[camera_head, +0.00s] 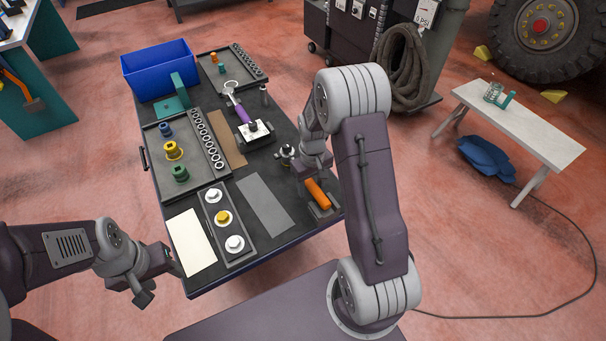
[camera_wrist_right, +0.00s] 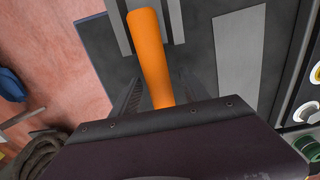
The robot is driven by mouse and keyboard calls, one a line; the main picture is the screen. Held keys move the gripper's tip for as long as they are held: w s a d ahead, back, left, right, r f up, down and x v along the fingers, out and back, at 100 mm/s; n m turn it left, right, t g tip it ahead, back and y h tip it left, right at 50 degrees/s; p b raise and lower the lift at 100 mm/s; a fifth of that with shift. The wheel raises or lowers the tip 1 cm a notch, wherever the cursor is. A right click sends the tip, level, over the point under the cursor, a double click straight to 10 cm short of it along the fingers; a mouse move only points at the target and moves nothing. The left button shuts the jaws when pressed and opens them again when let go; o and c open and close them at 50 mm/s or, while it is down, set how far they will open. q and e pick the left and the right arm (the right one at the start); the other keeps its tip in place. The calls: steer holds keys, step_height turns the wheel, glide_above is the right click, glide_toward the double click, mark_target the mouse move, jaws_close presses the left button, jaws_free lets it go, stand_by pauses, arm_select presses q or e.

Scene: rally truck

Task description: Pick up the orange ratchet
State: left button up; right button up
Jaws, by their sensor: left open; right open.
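The orange ratchet (camera_head: 318,194) lies near the right edge of the dark work table, on a grey holder (camera_head: 325,211). In the right wrist view its orange handle (camera_wrist_right: 149,50) runs down the picture, and its lower end is hidden behind my gripper's body. My right gripper (camera_wrist_right: 157,92) is open above the ratchet, with one dark finger on each side of the handle. I cannot tell whether they touch it. In the head view my right wrist hides part of this area. My left gripper (camera_head: 161,279) is open and empty, off the table's front left corner.
A purple-handled tool (camera_head: 241,113) stands further back. A tray with coloured parts (camera_head: 149,145), a blue bin (camera_head: 158,67) and a small tray (camera_head: 235,253) with round pieces are on the left. A flat grey strip (camera_head: 265,205) lies left of the ratchet.

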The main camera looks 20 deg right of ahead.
jaws_close()
steer(key=shift+r, duration=0.1)
stand_by(1.2)
